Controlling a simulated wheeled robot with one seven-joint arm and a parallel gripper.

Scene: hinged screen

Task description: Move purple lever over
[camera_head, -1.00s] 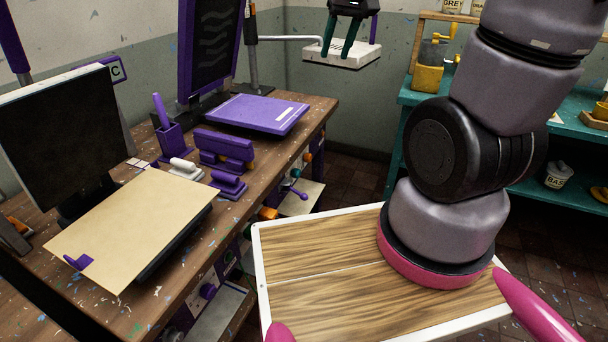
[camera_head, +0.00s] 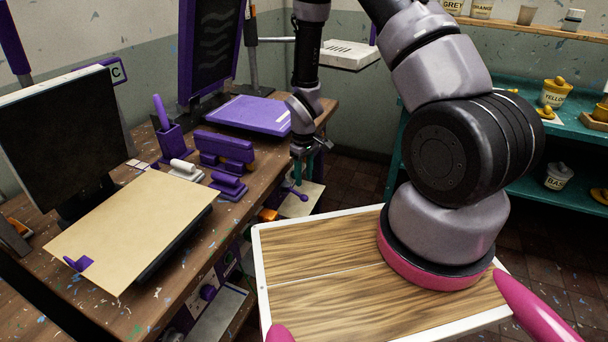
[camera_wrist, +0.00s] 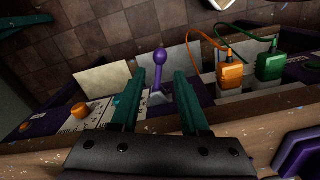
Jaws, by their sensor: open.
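The purple lever (camera_head: 299,194) sticks out from the front panel of the wooden bench, below its edge. In the wrist view the purple lever (camera_wrist: 159,67) has a round knob and stands upright in the picture, just beyond and between my fingertips. My gripper (camera_wrist: 160,85) is open, with its two teal fingers on either side of the lever's line and nothing between them. In the head view my gripper (camera_head: 309,165) hangs by the bench's front edge, just above the lever. I cannot tell whether a finger touches the lever.
The bench (camera_head: 210,225) carries purple items, a monitor (camera_head: 55,135) and a tan board (camera_head: 135,225). An orange plug (camera_wrist: 230,73) and a green plug (camera_wrist: 268,65) sit right of the lever in the wrist view. An orange knob (camera_wrist: 80,110) is at left.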

